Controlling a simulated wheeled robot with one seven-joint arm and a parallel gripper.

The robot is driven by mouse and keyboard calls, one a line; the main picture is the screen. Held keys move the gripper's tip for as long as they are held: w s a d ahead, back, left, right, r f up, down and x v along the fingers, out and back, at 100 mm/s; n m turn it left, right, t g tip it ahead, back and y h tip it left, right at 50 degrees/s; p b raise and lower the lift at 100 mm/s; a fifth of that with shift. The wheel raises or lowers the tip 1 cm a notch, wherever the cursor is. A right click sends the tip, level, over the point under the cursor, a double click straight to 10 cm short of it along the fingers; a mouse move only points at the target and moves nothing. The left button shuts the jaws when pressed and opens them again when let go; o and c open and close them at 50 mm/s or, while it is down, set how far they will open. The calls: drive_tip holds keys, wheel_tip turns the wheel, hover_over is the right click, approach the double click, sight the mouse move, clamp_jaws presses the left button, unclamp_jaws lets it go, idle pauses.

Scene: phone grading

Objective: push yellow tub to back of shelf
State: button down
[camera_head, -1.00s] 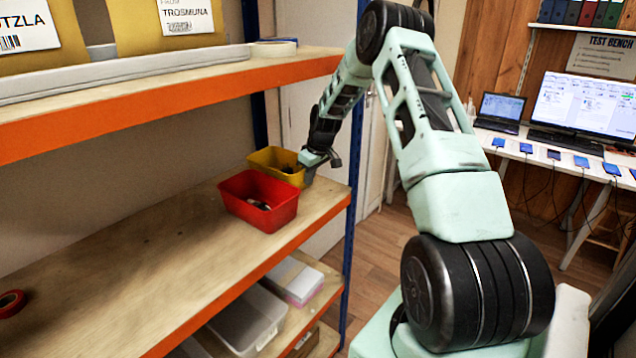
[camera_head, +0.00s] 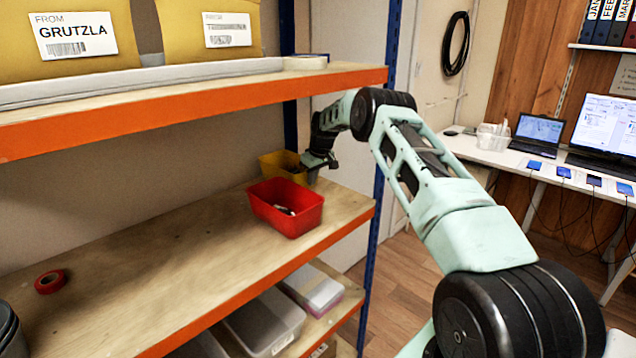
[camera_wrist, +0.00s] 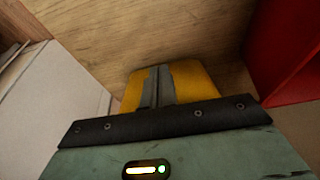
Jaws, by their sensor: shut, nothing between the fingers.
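The yellow tub (camera_head: 272,165) stands on the middle shelf (camera_head: 150,255), behind the red tub, near the shelf's right end. My gripper (camera_head: 314,176) is shut and empty, low at the right front side of the yellow tub. In the wrist view the shut fingers (camera_wrist: 158,85) point at the yellow tub (camera_wrist: 198,84) and overlap it; I cannot tell whether they touch.
The red tub (camera_head: 285,222) with small dark items is close beside the yellow tub; it also shows in the wrist view (camera_wrist: 285,55). A blue post (camera_head: 376,220) bounds the shelf's right end. Red tape (camera_head: 50,282) lies at left. The upper shelf (camera_head: 200,108) hangs above.

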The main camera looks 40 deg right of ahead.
drive_tip(key=shift+r, duration=0.1)
idle(0.3)
drive_tip(key=shift+s+r+b, duration=0.1)
drive_tip(key=shift+r+b, duration=0.4)
drive_tip(key=shift+b, duration=0.2)
drive_tip(key=s+b, duration=0.1)
drive_tip(key=s, duration=0.3)
drive_tip(key=s+b, duration=0.1)
drive_tip(key=s, duration=0.3)
drive_tip(key=s+d+b, duration=0.1)
drive_tip(key=s, duration=0.3)
